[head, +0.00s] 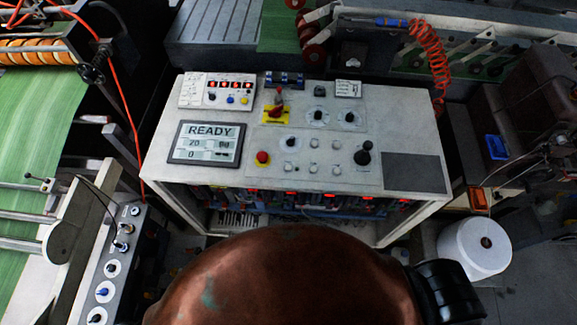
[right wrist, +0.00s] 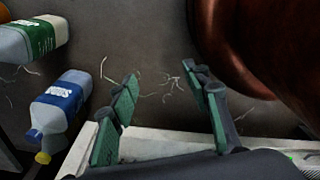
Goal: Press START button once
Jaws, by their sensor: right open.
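The control panel (head: 370,105) is a pale slanted desk in the middle of the head view. Its screen (head: 206,143) reads READY. A red mushroom button (head: 262,158) sits right of the screen, and a red handle (head: 277,102) stands on a yellow plate above it. Several small pale buttons (head: 314,143) lie near the panel's middle. No START label is legible, so I cannot tell which button it is. My right gripper (right wrist: 163,78) is open and empty in the right wrist view, above the floor and away from the panel's buttons. My left gripper is not in view.
A black-knobbed lever (head: 363,155) rises at the panel's right. A small knob box (head: 112,260) stands at the left. Bottles with blue (right wrist: 62,99) and green (right wrist: 42,38) labels lie near the right gripper.

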